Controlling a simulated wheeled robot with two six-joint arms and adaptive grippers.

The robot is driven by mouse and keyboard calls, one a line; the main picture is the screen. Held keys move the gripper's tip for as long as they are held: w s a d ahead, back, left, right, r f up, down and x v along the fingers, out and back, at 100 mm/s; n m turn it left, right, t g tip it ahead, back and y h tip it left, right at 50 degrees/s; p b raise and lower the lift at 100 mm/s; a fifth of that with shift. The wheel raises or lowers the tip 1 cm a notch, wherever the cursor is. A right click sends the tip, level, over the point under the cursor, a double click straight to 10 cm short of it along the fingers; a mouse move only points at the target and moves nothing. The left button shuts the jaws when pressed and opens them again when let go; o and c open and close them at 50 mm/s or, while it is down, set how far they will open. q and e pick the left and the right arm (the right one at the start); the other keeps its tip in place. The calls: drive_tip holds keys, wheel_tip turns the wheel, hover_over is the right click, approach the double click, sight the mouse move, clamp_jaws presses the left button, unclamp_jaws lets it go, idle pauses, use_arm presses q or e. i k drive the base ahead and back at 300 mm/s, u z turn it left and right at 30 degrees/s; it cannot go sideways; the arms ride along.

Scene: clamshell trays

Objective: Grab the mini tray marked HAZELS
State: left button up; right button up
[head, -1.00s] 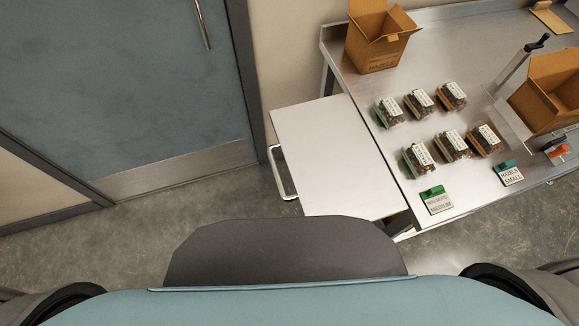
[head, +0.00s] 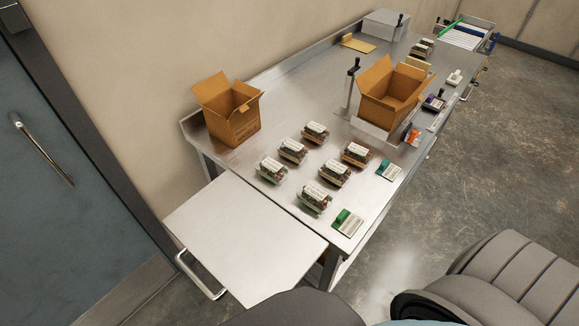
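Several small clear clamshell trays with dark contents and white labels stand in two rows on the steel table (head: 262,105). The back row has a left tray (head: 271,169), a middle tray (head: 293,151) and a right tray (head: 316,132). The front row has a left tray (head: 314,198), a middle tray (head: 334,173) and a right tray (head: 356,153). Their labels are too small to read, so I cannot tell which is marked HAZELS. A further dark tray stack (head: 422,47) stands at the far end. Neither gripper is in view.
An open carton (head: 230,112) stands behind the trays; another (head: 390,92) stands to their right. A green-topped card (head: 346,222) and a teal-topped card (head: 389,170) lie along the front edge. A white cart (head: 245,238) adjoins the table's left end.

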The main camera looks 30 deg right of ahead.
sight(320, 200)
drive_tip(key=z, duration=1.15)
drive_tip(key=k, duration=0.5)
drive_tip(key=z, duration=1.8)
drive_tip(key=i, duration=2.8)
drive_tip(key=u, duration=3)
